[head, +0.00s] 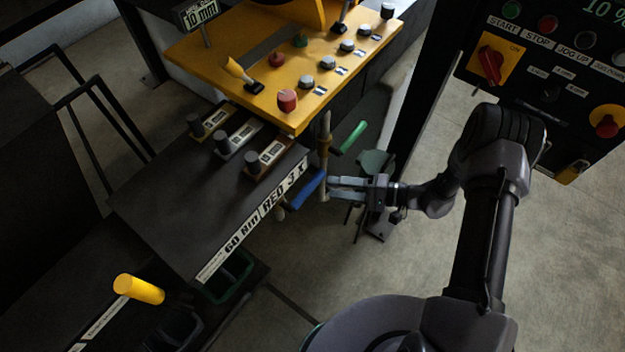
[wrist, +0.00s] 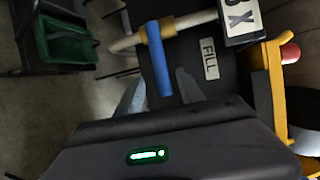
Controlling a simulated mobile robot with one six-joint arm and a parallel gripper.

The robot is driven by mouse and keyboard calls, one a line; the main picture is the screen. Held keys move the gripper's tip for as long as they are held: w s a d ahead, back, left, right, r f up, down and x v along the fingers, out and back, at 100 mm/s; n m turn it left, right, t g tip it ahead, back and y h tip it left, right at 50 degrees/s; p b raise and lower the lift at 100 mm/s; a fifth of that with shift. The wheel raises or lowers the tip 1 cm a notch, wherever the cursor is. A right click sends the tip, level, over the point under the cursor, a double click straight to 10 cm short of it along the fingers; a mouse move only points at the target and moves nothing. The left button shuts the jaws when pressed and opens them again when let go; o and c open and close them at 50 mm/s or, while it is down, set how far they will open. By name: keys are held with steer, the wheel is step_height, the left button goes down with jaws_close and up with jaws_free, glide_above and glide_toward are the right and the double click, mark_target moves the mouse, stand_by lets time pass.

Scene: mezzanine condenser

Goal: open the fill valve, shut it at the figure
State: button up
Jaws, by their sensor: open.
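The blue valve lever (head: 308,188) sticks out from the right edge of the dark bench, beside tan pipework. In the wrist view the blue lever (wrist: 160,58) stands crosswise to a pale pipe (wrist: 127,43) with a yellow collar. A FILL label (wrist: 209,59) is on the dark surface just right of it. My gripper (head: 331,188) is open at the lever's outer end. In the wrist view its fingers (wrist: 160,92) lie on either side of the lever's near end, with gaps showing. Whether they touch it I cannot tell. A small sign (head: 198,15) reads 10 mm.
A green lever (head: 353,137) sits on the pipework behind my gripper. The yellow control console (head: 240,45) with several knobs stands above the bench. A black button panel (head: 550,70) with a 10 % readout is at the right.

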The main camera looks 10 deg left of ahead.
mark_target(312, 185)
steer(key=a, duration=0.4)
steer(key=a+f, duration=0.1)
steer(key=a, duration=0.2)
steer(key=shift+a+f, duration=0.1)
jaws_close()
stand_by(1.1)
